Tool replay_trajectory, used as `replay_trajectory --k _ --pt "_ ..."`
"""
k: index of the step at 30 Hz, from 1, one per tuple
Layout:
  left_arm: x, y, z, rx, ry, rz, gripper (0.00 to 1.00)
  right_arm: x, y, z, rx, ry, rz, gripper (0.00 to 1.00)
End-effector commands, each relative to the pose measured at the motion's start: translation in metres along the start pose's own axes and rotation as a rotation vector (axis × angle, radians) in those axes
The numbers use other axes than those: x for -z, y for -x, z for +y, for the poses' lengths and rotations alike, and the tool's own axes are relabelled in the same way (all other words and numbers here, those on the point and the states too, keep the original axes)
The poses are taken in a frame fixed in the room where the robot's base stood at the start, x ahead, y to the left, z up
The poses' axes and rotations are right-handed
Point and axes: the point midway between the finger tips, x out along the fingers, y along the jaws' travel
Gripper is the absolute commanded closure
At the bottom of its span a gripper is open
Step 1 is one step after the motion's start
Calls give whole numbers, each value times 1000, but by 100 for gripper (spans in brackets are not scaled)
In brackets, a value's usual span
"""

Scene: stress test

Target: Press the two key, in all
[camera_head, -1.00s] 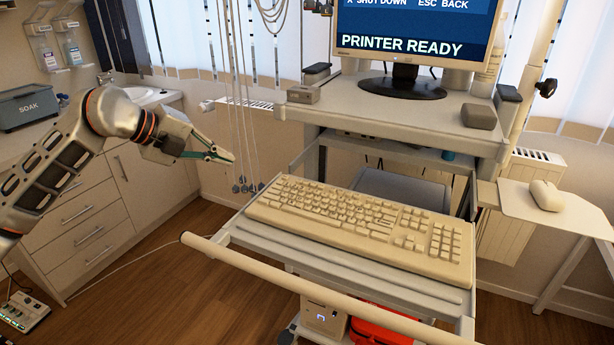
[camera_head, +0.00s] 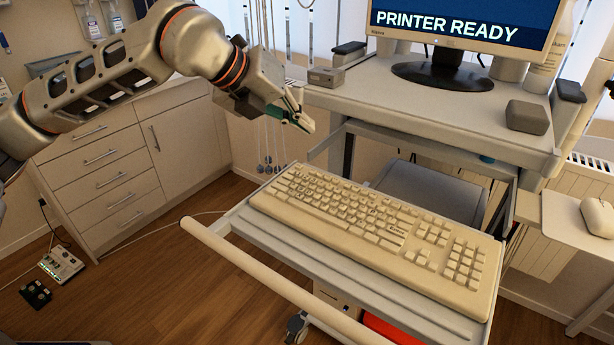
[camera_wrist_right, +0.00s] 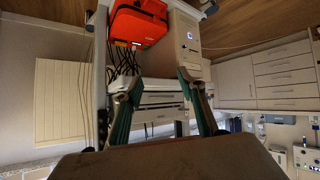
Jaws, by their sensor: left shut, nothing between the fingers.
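A beige keyboard (camera_head: 400,262) lies on a pulled-out tray (camera_head: 345,268) of the cart, its number pad at the right end. The key legends are too small to read, so I cannot tell the two key apart. My left gripper (camera_head: 308,124) is shut and empty. In the picture it is above the left end of the keyboard, apart from the keys and pointing down to the right. My right gripper (camera_wrist_right: 158,77) shows only in the right wrist view. Its two fingers are spread, with nothing between them. The keyboard is not seen there.
A monitor (camera_head: 460,22) reading PRINTER READY stands on the cart top above the keyboard. A pale rail (camera_head: 270,280) runs along the tray's front. A mouse (camera_head: 598,217) sits on a side shelf at right. Hanging cords (camera_head: 268,140) are behind my left gripper.

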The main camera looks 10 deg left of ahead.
Motion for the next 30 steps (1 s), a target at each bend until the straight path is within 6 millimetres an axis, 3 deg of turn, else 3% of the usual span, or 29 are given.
replay_trajectory --k 18,30 --pt "34 -48 35 -1 3 7 100 -32 -15 1 -10 26 -26 60" --pt "44 -61 44 0 1 0 100 -24 -19 7 -21 40 -11 60"
